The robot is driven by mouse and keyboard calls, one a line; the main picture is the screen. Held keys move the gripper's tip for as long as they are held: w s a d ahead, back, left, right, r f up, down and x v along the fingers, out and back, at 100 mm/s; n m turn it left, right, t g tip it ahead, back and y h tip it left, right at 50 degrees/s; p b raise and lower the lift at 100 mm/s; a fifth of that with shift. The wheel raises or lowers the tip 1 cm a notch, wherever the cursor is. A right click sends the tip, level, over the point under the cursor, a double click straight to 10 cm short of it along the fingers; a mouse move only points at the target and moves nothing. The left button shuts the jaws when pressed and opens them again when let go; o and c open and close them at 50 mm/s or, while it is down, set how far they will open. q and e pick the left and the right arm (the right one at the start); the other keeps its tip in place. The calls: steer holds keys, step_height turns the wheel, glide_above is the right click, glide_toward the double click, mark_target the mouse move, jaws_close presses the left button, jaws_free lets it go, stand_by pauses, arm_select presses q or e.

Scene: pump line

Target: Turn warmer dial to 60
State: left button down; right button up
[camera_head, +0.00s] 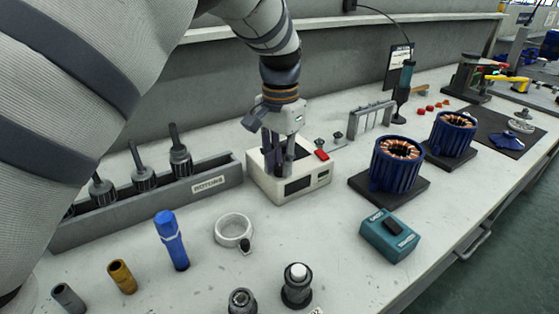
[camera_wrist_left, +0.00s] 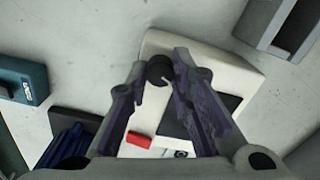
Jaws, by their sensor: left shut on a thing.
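The warmer (camera_head: 306,186) is a cream box with dark panels and a small display on its front right, standing on the bench. My left gripper (camera_head: 277,165) points down onto its top from behind. In the left wrist view the warmer's cream top (camera_wrist_left: 206,52) lies below the fingers. The dial (camera_wrist_left: 158,70) is a small dark round knob with a pale mark, between the fingertips of my left gripper (camera_wrist_left: 158,72), which is shut on it. The dial is hidden in the head view, and I cannot read any scale or setting. My right gripper is not in view.
A grey rack (camera_head: 150,205) of rotors stands left of the warmer. Two blue stators (camera_head: 396,168) on dark bases stand to its right. A teal box (camera_head: 388,236), a white ring (camera_head: 233,231) and a blue cylinder (camera_head: 172,242) are in front.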

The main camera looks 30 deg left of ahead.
mark_target(280, 166)
arm_select(q)
steer(key=n, duration=0.6)
steer(key=shift+p, duration=0.3)
steer(key=n, duration=0.5)
steer(key=shift+n, duration=0.7)
steer(key=c, duration=1.4)
jaws_free()
steer(key=shift+a, duration=0.1)
step_height(280, 166, up, 12)
steer(key=shift+r, duration=0.1)
